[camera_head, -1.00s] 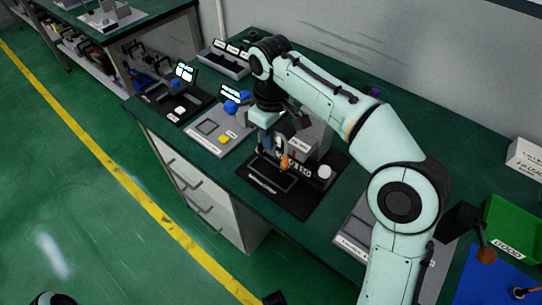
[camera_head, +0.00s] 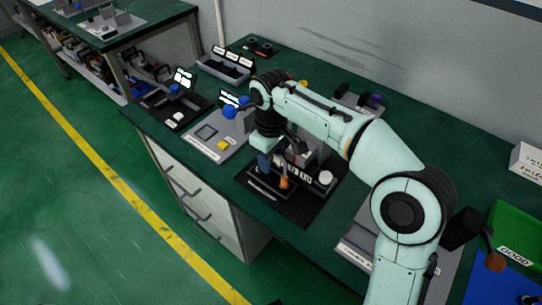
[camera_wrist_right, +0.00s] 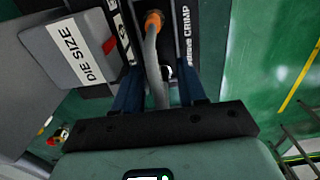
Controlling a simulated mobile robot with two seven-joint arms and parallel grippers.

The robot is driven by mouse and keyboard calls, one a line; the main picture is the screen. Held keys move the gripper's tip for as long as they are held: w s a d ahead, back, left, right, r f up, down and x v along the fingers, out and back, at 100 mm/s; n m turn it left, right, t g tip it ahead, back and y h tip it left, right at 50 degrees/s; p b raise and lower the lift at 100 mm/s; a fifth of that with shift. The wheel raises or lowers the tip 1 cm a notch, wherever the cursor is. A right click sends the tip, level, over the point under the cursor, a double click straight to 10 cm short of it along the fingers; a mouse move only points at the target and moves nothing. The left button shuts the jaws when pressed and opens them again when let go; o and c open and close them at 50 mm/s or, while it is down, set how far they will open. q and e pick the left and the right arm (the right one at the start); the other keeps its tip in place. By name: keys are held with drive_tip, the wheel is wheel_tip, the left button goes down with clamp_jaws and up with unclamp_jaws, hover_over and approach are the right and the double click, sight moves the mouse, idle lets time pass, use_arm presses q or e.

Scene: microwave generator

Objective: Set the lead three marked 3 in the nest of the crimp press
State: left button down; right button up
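The crimp press has a black base (camera_head: 310,208), partly hidden by my right arm in the head view. In the right wrist view its black strip marked CRIMP (camera_wrist_right: 188,30) is beyond my fingers, next to a grey DIE SIZE plate (camera_wrist_right: 65,50). A grey lead with an orange end (camera_wrist_right: 153,20) runs between my two blue fingers; the orange end also shows low over the base in the head view (camera_head: 284,182). No number is readable on it. My right gripper (camera_wrist_right: 160,72) looks open around the lead, with narrow gaps beside it. My left gripper is out of view.
A grey panel with a yellow button (camera_head: 223,145) stands left of the press. A white round knob (camera_head: 325,177) is on the press's right. My right arm spans the bench.

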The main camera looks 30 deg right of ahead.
wheel_tip(320, 180, up, 11)
drive_tip(key=p, duration=0.4)
drive_tip(key=shift+r, duration=0.7)
